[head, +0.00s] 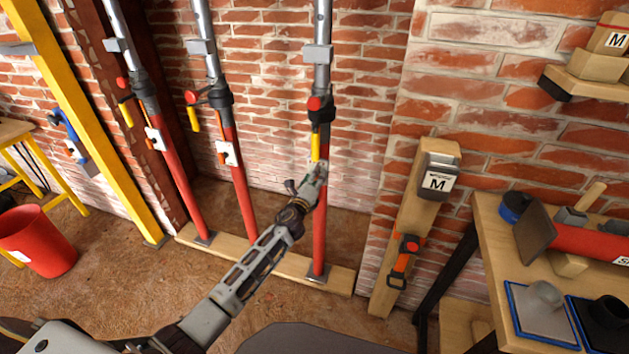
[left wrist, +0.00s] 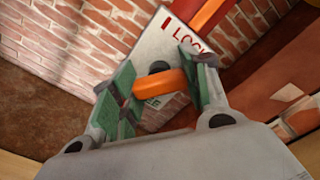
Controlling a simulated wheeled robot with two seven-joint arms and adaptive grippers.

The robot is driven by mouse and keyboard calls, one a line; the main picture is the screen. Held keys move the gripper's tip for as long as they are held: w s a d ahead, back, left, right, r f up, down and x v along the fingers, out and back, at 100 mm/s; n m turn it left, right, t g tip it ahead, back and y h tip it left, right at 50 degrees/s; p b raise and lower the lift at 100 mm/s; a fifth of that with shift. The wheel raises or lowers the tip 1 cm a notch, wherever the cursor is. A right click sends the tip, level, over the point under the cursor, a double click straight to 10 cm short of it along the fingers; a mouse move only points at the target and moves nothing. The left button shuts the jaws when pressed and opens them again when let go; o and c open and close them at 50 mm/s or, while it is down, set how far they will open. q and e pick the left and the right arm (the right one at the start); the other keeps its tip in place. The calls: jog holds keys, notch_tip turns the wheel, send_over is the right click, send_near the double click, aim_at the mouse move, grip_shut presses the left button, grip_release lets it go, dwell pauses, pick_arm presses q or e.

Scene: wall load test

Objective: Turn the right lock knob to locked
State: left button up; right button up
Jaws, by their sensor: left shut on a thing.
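The right prop (head: 320,225) has a red lower tube, a steel upper tube and a hanging yellow handle (head: 315,146). In the head view my left gripper (head: 318,170) is at this prop, just below the yellow handle, and hides the lock knob. In the left wrist view an orange knob (left wrist: 165,84) lies between the green-padded fingers of my left gripper (left wrist: 158,92), which are shut on it. Behind it is a white plate (left wrist: 149,48) with red lettering beginning "LOC" and partly hidden green lettering. My right gripper is not in view.
The middle prop (head: 241,190) and left prop (head: 180,190) stand on the same wooden sill (head: 265,258). A wooden post (head: 405,240) with an orange strap is to the right, beside a workbench (head: 490,240). A red bucket (head: 38,240) stands at left.

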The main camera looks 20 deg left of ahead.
pick_arm(q)
jog(key=n, duration=0.3)
jog(key=shift+n, duration=0.4)
jog(key=shift+n+b, duration=0.3)
jog(key=shift+n, duration=1.4)
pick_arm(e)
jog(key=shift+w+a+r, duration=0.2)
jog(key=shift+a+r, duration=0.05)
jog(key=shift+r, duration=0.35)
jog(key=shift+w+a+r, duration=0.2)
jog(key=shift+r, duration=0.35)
pick_arm(q)
jog(key=o, duration=1)
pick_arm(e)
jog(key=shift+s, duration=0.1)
